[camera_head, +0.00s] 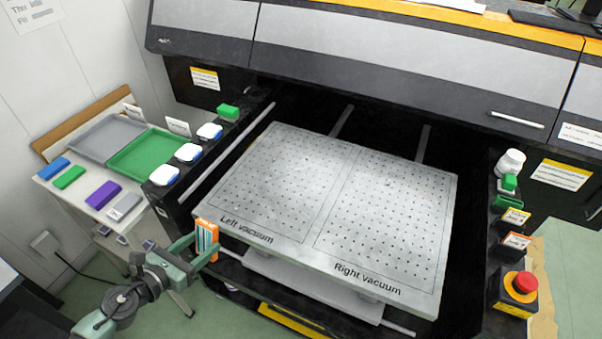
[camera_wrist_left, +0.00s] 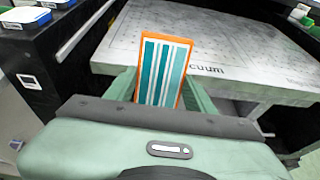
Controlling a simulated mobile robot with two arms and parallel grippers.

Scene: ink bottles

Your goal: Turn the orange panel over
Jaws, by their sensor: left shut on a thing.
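The orange panel (camera_head: 207,238) is held upright at the tip of my left gripper (camera_head: 201,250), just off the front left corner of the perforated vacuum bed. In the left wrist view the panel (camera_wrist_left: 160,70) stands between the two green fingers of my left gripper (camera_wrist_left: 165,95). The face toward the wrist camera has teal and white vertical stripes inside an orange border. The gripper is shut on the panel. The panel's far face is hidden in the wrist view. My right gripper is not in view.
The vacuum bed (camera_head: 335,202) is bare, with left and right vacuum areas. A side table at left holds a grey tray (camera_head: 107,138), a green tray (camera_head: 146,152) and several coloured blocks. A red emergency button (camera_head: 524,282) and a white bottle (camera_head: 510,163) stand at right.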

